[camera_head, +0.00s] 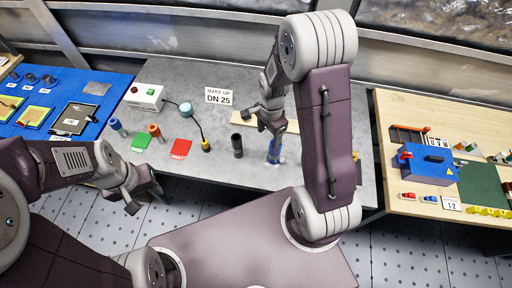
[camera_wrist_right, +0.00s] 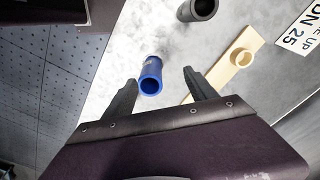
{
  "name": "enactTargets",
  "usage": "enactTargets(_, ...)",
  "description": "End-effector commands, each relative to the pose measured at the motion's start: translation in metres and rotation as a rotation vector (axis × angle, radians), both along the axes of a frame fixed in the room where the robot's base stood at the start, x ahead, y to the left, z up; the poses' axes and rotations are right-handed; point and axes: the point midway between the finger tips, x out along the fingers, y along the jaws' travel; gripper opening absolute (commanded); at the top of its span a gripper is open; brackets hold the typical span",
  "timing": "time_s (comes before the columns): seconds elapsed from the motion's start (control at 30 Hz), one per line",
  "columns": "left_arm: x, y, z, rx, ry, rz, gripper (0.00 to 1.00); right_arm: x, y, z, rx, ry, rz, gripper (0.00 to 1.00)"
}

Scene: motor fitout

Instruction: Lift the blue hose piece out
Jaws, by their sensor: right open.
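The blue hose piece (camera_head: 273,152) stands upright on the grey table in the head view, near the front edge. In the right wrist view its open blue end (camera_wrist_right: 151,84) faces the camera and lies between the finger lines. The lower end of the hose is hard to make out. My left gripper (camera_head: 145,200) hangs empty and open by the table's front left edge.
A black hose piece (camera_head: 237,146) stands left of the blue one. A cream holder with a ring (camera_wrist_right: 240,62) lies behind. A DN 25 sign (camera_head: 219,97), red card (camera_head: 181,148) and green card (camera_head: 141,142) are on the table. A wooden table (camera_head: 390,170) stands right.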

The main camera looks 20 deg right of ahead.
Motion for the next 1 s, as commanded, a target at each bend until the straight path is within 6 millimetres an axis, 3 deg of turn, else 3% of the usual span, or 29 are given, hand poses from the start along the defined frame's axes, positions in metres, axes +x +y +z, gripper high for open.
enactTargets(0.23, 0.0, 0.0, 0.006, 0.0, 0.0, -0.001, 0.36, -0.006, -0.004, -0.004, 0.003, 0.023, -0.012, 0.66)
enactTargets(0.43, 0.0, 0.0, 0.012, 0.0, 0.0, 0.0, 0.36, -0.007, -0.004, -0.033, 0.003, 0.025, -0.011, 0.66)
enactTargets(0.67, 0.0, 0.0, 0.015, 0.0, 0.0, 0.0, 0.36, -0.007, -0.006, -0.045, 0.002, 0.024, -0.011, 0.66)
enactTargets(0.9, 0.0, 0.0, 0.027, 0.0, 0.0, 0.0, 0.36, -0.011, -0.011, -0.083, 0.002, 0.024, -0.011, 0.66)
enactTargets(1.0, 0.0, 0.0, 0.027, 0.0, 0.0, 0.0, 0.36, -0.01, -0.011, -0.091, 0.002, 0.023, -0.01, 0.66)
